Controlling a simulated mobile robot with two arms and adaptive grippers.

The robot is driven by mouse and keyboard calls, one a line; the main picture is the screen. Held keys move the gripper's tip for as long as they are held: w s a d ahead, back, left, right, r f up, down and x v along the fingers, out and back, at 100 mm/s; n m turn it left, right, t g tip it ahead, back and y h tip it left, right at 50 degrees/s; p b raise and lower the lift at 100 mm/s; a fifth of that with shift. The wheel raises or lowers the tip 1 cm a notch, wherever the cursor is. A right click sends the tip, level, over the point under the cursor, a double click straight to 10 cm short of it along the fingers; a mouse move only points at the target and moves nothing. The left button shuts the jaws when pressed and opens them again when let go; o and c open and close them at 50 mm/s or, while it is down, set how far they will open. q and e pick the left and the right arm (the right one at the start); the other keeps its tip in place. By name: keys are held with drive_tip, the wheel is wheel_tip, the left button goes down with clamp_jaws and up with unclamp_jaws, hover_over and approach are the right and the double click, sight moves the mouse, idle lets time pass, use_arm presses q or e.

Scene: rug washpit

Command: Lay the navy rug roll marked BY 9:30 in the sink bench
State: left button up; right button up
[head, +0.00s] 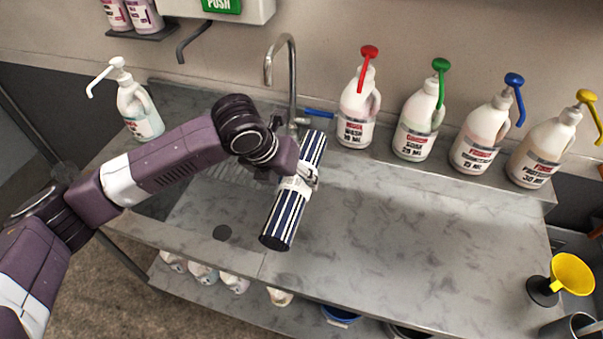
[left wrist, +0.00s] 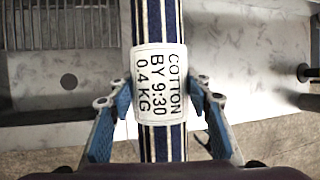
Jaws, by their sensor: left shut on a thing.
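The navy rug roll (head: 285,215) has white stripes and sits in my left gripper (head: 300,182) at its middle. In the left wrist view, the roll (left wrist: 158,25) runs upright through the picture. Its white label (left wrist: 160,82) reads COTTON, BY 9:30, 0.4 KG. The blue fingers of my left gripper (left wrist: 160,104) stand on either side of the roll at the label. The grey steel sink bench (head: 400,235) lies below the roll; I cannot tell whether they touch. My right gripper is not in view.
A curved tap (head: 291,75) stands behind the roll's far end. Several pump bottles, one with a red pump (head: 358,108), line the back ledge. A white pump bottle (head: 140,110) stands at the left. A yellow funnel (head: 572,273) is at the right. The bench's middle is clear.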

use_arm(q)
drive_tip(key=b+x, duration=0.1)
drive_tip(key=x, duration=0.1)
drive_tip(key=shift+s+f+b, duration=0.1)
drive_tip(key=shift+f+b, duration=0.25)
drive_tip(key=shift+f, duration=0.1)
wheel_tip(320, 180, down, 14)
drive_tip(key=b, duration=1.3)
drive_tip(key=shift+d+r, duration=0.1)
drive_tip(key=shift+d, duration=0.1)
drive_tip(key=shift+f+b, duration=0.65)
drive_tip(key=shift+b, duration=0.25)
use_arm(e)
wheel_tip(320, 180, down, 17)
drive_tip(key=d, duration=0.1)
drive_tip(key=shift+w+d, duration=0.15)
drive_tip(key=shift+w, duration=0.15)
use_arm(q)
drive_tip(key=o, duration=1.6)
